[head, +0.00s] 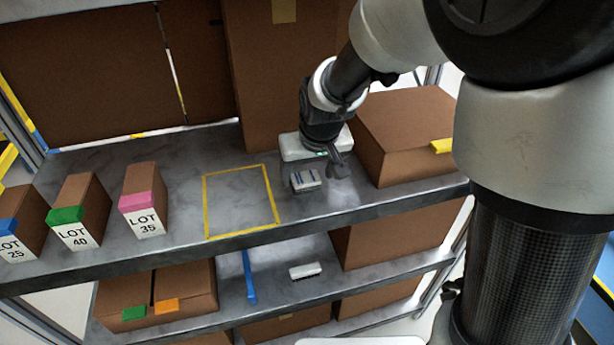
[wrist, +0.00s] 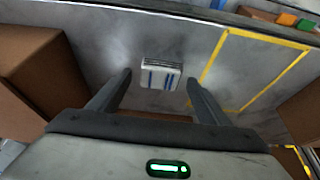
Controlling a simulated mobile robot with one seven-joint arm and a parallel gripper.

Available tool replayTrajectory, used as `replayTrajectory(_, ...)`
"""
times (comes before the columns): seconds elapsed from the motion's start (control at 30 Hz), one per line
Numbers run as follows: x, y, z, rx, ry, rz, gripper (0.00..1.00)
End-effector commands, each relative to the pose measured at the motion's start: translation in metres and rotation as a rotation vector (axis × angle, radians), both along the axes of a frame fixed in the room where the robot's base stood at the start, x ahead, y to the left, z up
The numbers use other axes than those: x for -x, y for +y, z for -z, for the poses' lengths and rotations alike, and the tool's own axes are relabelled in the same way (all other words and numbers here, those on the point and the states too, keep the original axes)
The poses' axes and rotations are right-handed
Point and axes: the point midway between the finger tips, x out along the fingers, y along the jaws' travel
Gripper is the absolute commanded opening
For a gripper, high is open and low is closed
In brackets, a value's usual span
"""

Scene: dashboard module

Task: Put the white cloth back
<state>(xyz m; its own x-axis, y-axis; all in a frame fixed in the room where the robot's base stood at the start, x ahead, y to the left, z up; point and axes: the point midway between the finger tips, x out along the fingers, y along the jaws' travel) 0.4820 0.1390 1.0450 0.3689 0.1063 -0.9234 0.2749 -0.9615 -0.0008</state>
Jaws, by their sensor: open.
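The white cloth (head: 305,180), small and folded with blue stripes, lies on the upper grey shelf, right of an empty yellow-outlined rectangle (head: 268,190). My gripper (head: 338,168) is above the shelf, close to the right of the cloth in the head view. In the wrist view, the open gripper (wrist: 158,80) has its two fingers apart, and the cloth (wrist: 160,77) shows between their tips. The fingers do not visibly grip it. The yellow outline (wrist: 222,58) is to the right in the wrist view.
A large brown box (head: 405,135) stands right of my gripper, and a tall box (head: 268,75) stands behind. Boxes labelled LOT, including LOT 35 (head: 145,205), line the left. A small white item (head: 304,270) and a blue strip (head: 249,278) are on the lower shelf.

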Motion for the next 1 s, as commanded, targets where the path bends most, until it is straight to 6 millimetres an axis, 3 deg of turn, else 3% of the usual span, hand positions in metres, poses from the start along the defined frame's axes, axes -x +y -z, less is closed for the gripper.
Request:
replayTrajectory(0.1, 0.009, -0.003, -0.029, -0.002, -0.007, -0.002, 0.71)
replayTrajectory(0.3, 0.025, -0.007, -0.065, -0.001, -0.006, -0.002, 0.71)
replayTrajectory(0.53, 0.035, -0.012, -0.087, -0.001, -0.004, 0.002, 0.71)
replayTrajectory(0.63, 0.047, -0.027, -0.101, -0.008, -0.013, 0.026, 0.71)
replayTrajectory(0.8, 0.102, -0.078, -0.135, -0.026, -0.046, 0.118, 0.71)
replayTrajectory(1.0, 0.176, -0.123, -0.15, -0.023, -0.083, 0.227, 0.71)
